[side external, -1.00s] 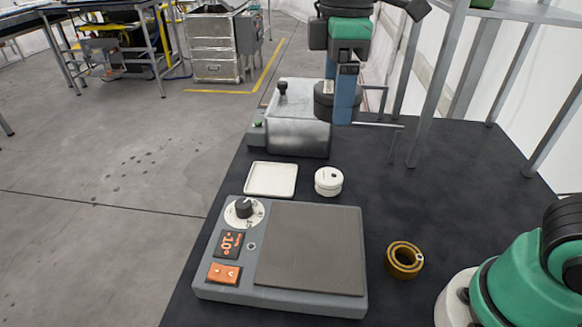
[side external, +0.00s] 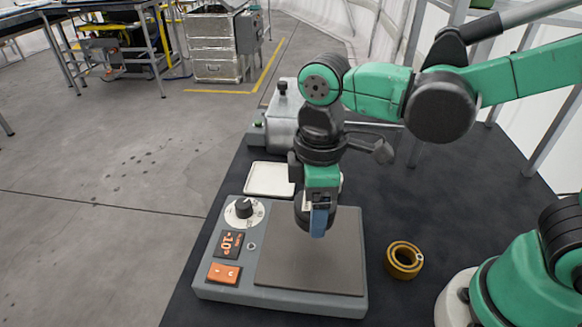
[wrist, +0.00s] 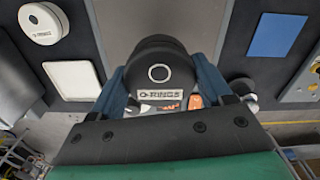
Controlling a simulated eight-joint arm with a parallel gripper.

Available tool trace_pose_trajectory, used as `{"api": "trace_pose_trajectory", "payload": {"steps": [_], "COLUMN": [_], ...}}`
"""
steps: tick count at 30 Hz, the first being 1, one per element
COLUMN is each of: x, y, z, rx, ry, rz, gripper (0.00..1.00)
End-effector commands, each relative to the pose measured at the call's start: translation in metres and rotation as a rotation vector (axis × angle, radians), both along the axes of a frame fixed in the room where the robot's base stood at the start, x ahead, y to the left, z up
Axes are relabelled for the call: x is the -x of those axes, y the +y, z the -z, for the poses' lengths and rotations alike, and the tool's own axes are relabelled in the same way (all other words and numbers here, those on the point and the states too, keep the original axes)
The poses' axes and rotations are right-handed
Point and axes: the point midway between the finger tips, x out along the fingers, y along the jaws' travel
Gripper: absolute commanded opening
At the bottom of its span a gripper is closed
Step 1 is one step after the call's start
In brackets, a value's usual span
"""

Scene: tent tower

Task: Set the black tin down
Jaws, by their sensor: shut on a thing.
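My gripper (side external: 311,212) is shut on the black tin (wrist: 160,62), with one blue finger on each side of it. In the side external view the tin (side external: 302,218) is partly hidden behind a finger. In the wrist view the tin shows a round dark lid with a white ring mark and an O-RINGS label.
A white tray (side external: 268,180) and a white tin (wrist: 40,22) stand beyond the scale; my arm mostly hides that tin from the side. A gold ring (side external: 392,264) lies right of the scale. A metal box (side external: 283,138) stands at the back. A blue square (wrist: 277,36) lies on the dark table.

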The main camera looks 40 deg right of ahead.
Motion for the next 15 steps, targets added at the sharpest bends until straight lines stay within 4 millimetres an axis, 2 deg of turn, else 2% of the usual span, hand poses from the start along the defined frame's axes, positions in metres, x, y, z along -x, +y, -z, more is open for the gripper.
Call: {"api": "trace_pose_trajectory", "payload": {"steps": [8,15], "x": [-0.001,-0.001], "y": [0.000,0.000], "z": [0.020,0.049], "rx": [0.000,0.000], "ry": [0.000,0.000], "rz": [0.000,0.000], "gripper": [0.17,0.17]}}
